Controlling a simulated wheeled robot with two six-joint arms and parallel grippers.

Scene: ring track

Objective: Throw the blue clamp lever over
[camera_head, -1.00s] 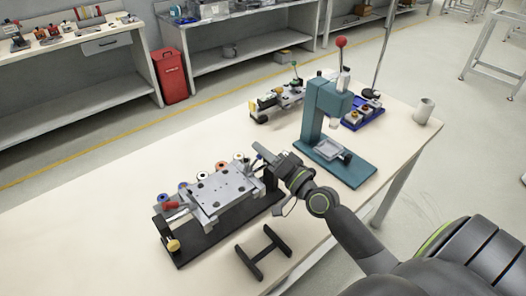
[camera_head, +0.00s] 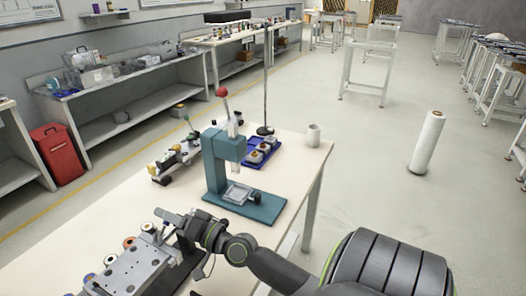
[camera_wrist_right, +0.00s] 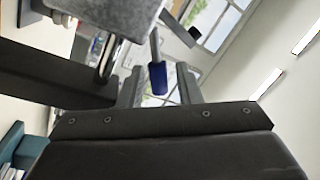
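In the right wrist view the blue clamp lever (camera_wrist_right: 157,76) shows as a blue grip on a thin grey rod. It lies in the picture between the two fingers of my right gripper (camera_wrist_right: 159,84), with a gap on either side. The fingers are apart; whether the lever is within their reach is hard to tell. In the head view my right gripper (camera_head: 168,219) is over the far right end of the grey clamp fixture (camera_head: 135,268), which is cut by the lower edge. I cannot make out the blue lever there. My left gripper is not in view.
A teal press (camera_head: 215,162) with a red-knobbed lever stands beyond my right arm. A blue tray (camera_head: 262,163), a small fixture (camera_head: 172,163) and a white cup (camera_head: 313,135) stand farther back. The table's right side has bare room.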

